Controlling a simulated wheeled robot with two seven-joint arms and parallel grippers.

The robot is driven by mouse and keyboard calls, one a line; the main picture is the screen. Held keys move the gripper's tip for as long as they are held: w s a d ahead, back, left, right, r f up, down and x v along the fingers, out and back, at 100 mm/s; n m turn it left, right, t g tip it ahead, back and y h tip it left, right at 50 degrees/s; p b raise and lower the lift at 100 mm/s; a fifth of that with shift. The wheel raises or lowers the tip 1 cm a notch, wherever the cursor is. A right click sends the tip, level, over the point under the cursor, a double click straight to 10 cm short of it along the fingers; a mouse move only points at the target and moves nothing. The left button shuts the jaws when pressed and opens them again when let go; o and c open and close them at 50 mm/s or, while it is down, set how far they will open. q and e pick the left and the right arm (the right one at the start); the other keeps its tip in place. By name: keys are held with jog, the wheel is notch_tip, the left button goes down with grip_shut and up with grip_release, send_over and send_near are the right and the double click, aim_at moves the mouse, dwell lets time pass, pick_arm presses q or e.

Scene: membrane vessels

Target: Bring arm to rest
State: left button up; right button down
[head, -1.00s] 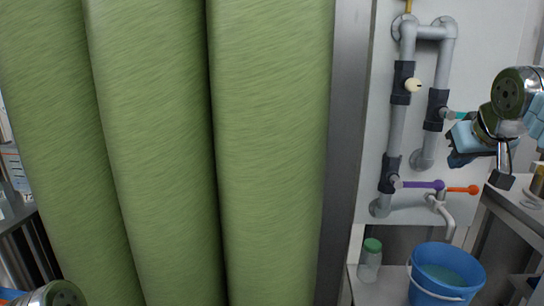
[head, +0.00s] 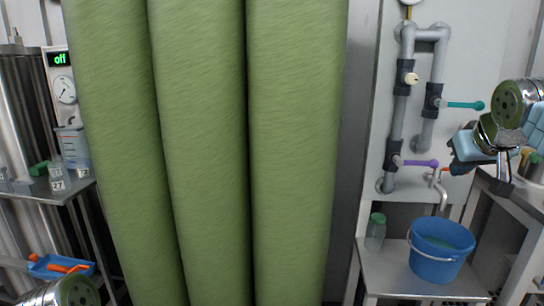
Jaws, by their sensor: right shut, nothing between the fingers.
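My right gripper (head: 460,163) is at the right edge, in front of the pipe panel and above the blue bucket. Its dark fingers are closed and hold nothing; part of the arm is cut off by the frame. Of my left arm only a round joint shows in the bottom left corner; its gripper is out of view.
Tall green vessels (head: 205,150) fill the middle. A grey pipe loop (head: 398,120) with a teal handle (head: 465,105) and a purple handle (head: 420,163) is at right. Below are a blue bucket (head: 438,262) and a green-lidded jar (head: 376,230). A bench (head: 50,188) stands left.

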jog(key=w+a+f+n+g+y, duration=0.1)
jog(key=w+a+f, duration=0.35)
jog(key=f, duration=0.45)
jog(key=w+a+f+n+y, duration=0.1)
jog(key=w+a+f, duration=0.3)
jog(key=f, duration=0.6)
jog(key=w+a+f+g+y, duration=0.1)
jog(key=w+a+f+y, duration=0.1)
jog(key=a+f, duration=0.5)
jog(key=s+a+f+g+y, duration=0.15)
jog(key=a+f, duration=0.25)
jog(key=f, duration=1.1)
jog(key=s+a+f+g, duration=0.1)
jog(key=s+a+f, duration=0.3)
jog(key=s+f, duration=0.3)
jog(key=s+a+f+g, duration=0.2)
jog(key=s+a+f, duration=0.25)
jog(key=f, duration=0.45)
jog(key=s+a+f+m, duration=0.1)
jog(key=s+a+f, duration=0.1)
jog(key=s, duration=0.5)
jog(key=s+a+f+g+y, duration=0.1)
jog(key=s+f, duration=0.4)
jog(key=s, duration=0.3)
jog(key=shift+s+a+f+m, duration=0.25)
jog(key=shift+a+f+m, duration=0.05)
jog(key=shift+a+m, duration=0.1)
jog(key=shift+y, duration=0.25)
